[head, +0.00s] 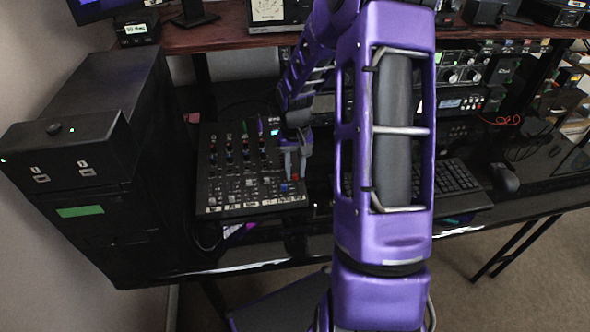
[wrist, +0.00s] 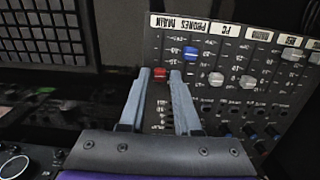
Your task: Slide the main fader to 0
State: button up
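The mixer (head: 215,190) lies on the desk. In the wrist view its panel (wrist: 215,95) appears upside down, with a white "MAIN" label at the top. The main fader's red cap (wrist: 160,74) sits partway along its slot, below that label. It also shows in the head view as a small red spot (head: 284,187). My gripper (wrist: 160,76) has its two grey fingertips on either side of the red cap, with narrow gaps; contact is unclear. In the head view my gripper (head: 294,174) points down over the mixer's right side. The scale marks are too small to read surely.
The blue phones fader cap (wrist: 190,53) is close to the right fingertip. White fader caps (wrist: 216,79) stand further right. A black cabinet (head: 150,130) is left of the mixer, and a keyboard (head: 455,180) and mouse (head: 504,177) are to its right.

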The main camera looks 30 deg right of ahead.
aim_at(295, 175)
notch_tip(295, 175, up, 17)
jog(key=p, duration=0.2)
dwell(0.5)
